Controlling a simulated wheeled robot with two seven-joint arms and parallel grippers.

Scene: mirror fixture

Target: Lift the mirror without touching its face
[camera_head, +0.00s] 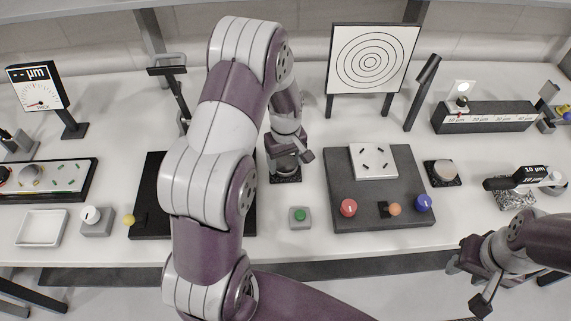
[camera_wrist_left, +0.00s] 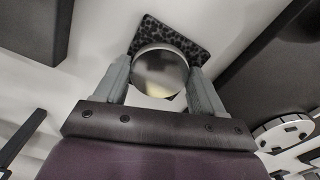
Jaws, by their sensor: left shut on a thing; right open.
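The mirror (camera_wrist_left: 160,72) is a round, shiny disc in the left wrist view. It sits between the two grey fingers of my left gripper (camera_wrist_left: 162,82), which is shut on its rim from both sides. Its reflective face shows between the fingers. A black speckled pad (camera_wrist_left: 190,42) is behind the mirror; I cannot tell whether they touch. In the head view my left gripper (camera_head: 287,158) is low over the pad (camera_head: 285,179), and the mirror is hidden there. My right gripper (camera_head: 467,285) is open and empty at the lower right, in front of the table edge.
A dark board (camera_head: 340,215) with colored knobs is right of my left gripper. A green button box (camera_head: 300,217) stands in front. Behind is a ring target screen (camera_head: 372,58). A black panel (camera_head: 152,200) lies left, partly behind my arm. A round disc (camera_head: 443,172) sits further right.

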